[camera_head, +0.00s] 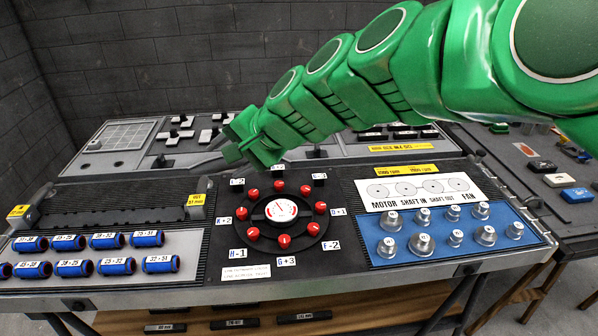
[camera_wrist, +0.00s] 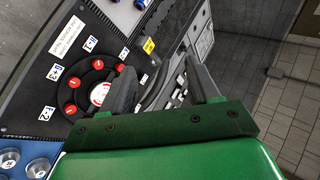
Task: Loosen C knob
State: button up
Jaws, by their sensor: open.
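A black ring plate (camera_head: 262,222) carries several red knobs around a white dial (camera_head: 281,210). Labels with letters surround it; H-1, G+3 and F-2 read clearly. The labels along the far side are too small to read, so I cannot tell for sure which knob is C; the far-right red knob (camera_head: 305,190) has an unread label beside it. My gripper (camera_head: 233,150) is above and behind the ring at its far left, apart from the knobs. In the wrist view, my gripper's fingers (camera_wrist: 160,82) are spread and empty; the left finger hides part of the ring.
Blue cylinders (camera_head: 120,267) lie on the left panel. Silver knobs (camera_head: 421,244) stand on a blue panel (camera_head: 400,258) at the right. A raised black rail (camera_head: 120,214) runs left of the ring. My arm crosses over the back panel. The space above the ring is clear.

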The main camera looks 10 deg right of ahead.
jog(key=w+a+r+m+t+y, duration=0.1)
jog(key=w+r+m+t, duration=0.25)
jog(key=w, duration=0.45)
jog(key=w+r+m+t, duration=0.2)
jog(key=w+r+m, duration=0.25)
jog(key=w, duration=0.35)
jog(key=w+d+m+t+h, duration=0.2)
jog(key=w+d+m, duration=0.1)
jog(key=w+m, duration=0.35)
jog(key=m+g+h, duration=0.9)
jog(key=m, duration=1.2)
send_over(306, 188)
jog(key=s+a, duration=0.1)
jog(key=s, duration=0.2)
notch_tip(306, 188, down, 35)
jog(key=shift+n, duration=0.25)
jog(key=shift+a+x, duration=0.15)
jog(key=shift+x, duration=1.7)
jog(key=shift+a+x, duration=0.1)
jog(key=shift+x, duration=1.75)
